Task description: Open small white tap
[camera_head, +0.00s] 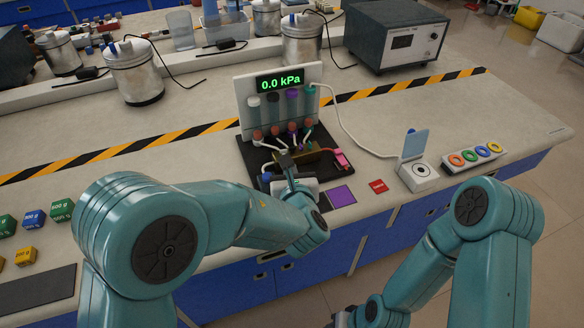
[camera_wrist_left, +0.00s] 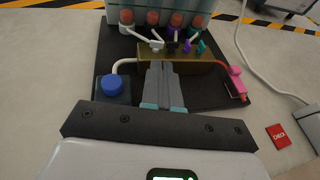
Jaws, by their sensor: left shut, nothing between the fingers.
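The small white tap (camera_wrist_left: 156,43) is in the left wrist view, first from the left in a row of small taps on the brass manifold (camera_wrist_left: 190,60). Black, purple and teal taps sit to its right. My left gripper (camera_wrist_left: 161,66) is shut and empty, its fingertips over the manifold's near side, just below the white tap in the picture. Whether they touch the manifold I cannot tell. In the head view my left gripper (camera_head: 286,161) reaches down at the front of the rig; the white tap is too small there to make out surely. My right gripper is out of view.
The rig's panel (camera_head: 240,101) with several capped tubes reads 0.0 kPa. A blue knob (camera_wrist_left: 112,85) is left of my fingers, a pink clip (camera_wrist_left: 236,82) right. A white hose (camera_head: 340,123) runs to a white device (camera_head: 419,175). Open bench lies right of the panel.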

